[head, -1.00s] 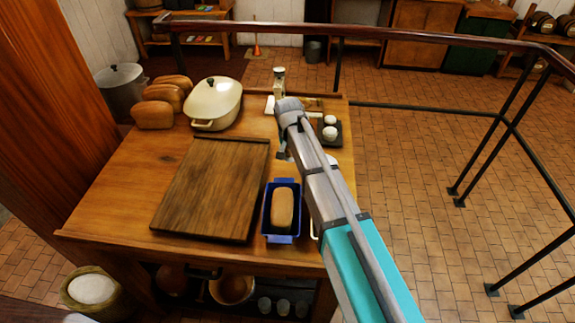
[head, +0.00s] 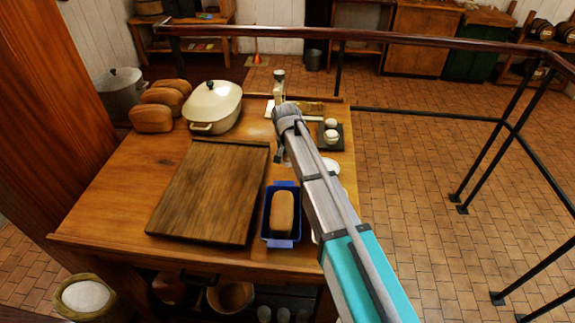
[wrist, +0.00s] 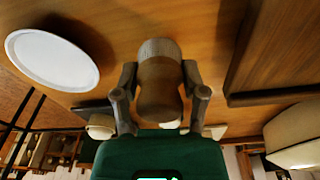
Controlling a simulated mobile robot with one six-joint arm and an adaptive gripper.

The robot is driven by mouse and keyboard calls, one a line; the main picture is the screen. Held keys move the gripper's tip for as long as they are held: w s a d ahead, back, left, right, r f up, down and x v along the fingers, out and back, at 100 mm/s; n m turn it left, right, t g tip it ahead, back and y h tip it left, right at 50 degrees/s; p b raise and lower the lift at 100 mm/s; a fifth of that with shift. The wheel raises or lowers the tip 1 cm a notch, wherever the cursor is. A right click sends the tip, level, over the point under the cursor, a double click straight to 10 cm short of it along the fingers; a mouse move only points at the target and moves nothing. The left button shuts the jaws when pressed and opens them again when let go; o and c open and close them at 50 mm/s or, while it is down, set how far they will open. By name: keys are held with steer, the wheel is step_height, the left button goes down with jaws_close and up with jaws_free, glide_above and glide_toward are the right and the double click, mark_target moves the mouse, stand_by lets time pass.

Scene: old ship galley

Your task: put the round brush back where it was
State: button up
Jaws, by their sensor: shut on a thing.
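The round brush (wrist: 159,85) has a brown wooden body and a pale bristled end. It sits between the two fingers of my gripper (wrist: 160,95) in the wrist view, with the bristles pointing away from my palm. In the head view my gripper (head: 279,154) is over the wooden table (head: 120,190), between the dark board (head: 208,195) and the white plate (head: 331,166). The brush is hidden by my arm there. I cannot tell whether the bristles touch the table. The plate lies to the left of the brush in the wrist view (wrist: 52,60).
A blue tin (head: 281,243) holding a loaf stands nearer on the table. A dark tray (head: 341,145) with white round items is at right. A glass-like bottle (head: 279,86), a cream pot (head: 213,105) and loaves (head: 151,118) stand at the back. A railing (head: 400,40) runs behind.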

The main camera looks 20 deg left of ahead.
mark_target(287, 163)
steer(key=shift+f+b, duration=1.3)
steer(key=shift+f, duration=0.3)
steer(key=shift+f, duration=0.15)
steer(key=o, duration=1)
steer(key=shift+r, duration=0.25)
steer(key=r+p, duration=0.4)
steer(key=s+r+p, duration=0.1)
steer(key=r+p, duration=0.6)
steer(key=p, duration=0.1)
steer(key=shift+s+r, duration=0.2)
steer(key=shift+r, duration=0.2)
steer(key=shift+d, duration=0.15)
